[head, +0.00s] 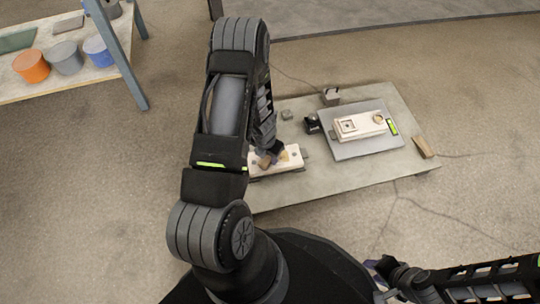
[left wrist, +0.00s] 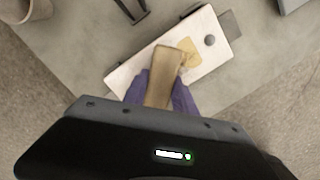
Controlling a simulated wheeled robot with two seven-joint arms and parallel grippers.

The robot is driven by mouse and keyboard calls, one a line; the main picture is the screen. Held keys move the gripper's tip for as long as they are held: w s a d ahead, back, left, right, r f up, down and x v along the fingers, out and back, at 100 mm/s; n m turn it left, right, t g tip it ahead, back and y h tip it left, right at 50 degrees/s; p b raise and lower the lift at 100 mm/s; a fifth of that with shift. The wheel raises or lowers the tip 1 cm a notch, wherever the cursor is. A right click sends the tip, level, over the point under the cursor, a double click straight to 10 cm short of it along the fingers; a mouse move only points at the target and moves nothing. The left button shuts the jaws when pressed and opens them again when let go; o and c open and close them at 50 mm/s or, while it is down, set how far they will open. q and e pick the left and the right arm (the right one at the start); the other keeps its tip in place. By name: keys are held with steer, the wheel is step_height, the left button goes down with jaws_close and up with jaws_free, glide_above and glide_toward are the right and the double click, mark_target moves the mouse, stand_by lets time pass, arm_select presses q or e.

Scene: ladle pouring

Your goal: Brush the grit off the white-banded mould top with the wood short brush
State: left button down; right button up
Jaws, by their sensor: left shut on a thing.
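The pale mould top (head: 262,168) lies on the near left part of the low table, partly hidden by my left arm. In the left wrist view the mould top (left wrist: 215,56) is a long whitish block with a dark round spot near one end. A tan patch of grit (left wrist: 190,48) lies on its upper face. My left gripper (head: 272,152) is over the block, its purple fingers (left wrist: 163,90) shut on the wood short brush (left wrist: 167,62). The brush's far end is beside the grit; contact is unclear. My right gripper (head: 380,268) is low at bottom right, apart from the table, its fingers unclear.
A grey plate (head: 347,151) on the table's right carries another pale mould block (head: 358,126). A small black object (head: 312,124), a grey box (head: 331,96) and a wooden block (head: 423,147) are nearby. A side table (head: 20,88) holds several pots.

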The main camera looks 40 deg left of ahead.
arm_select(q)
steer(key=shift+s+a+f+b, duration=0.25)
steer(key=shift+s+a+b, duration=0.45)
steer(key=shift+s, duration=0.2)
steer(key=shift+s+a, duration=0.25)
steer(key=shift+s, duration=0.3)
steer(key=shift+s, duration=0.1)
step_height(320, 180, up, 6)
steer(key=p, duration=0.5)
steer(key=shift+r, duration=0.1)
steer(key=shift+w, duration=0.2)
step_height(320, 180, up, 3)
steer(key=p, duration=0.3)
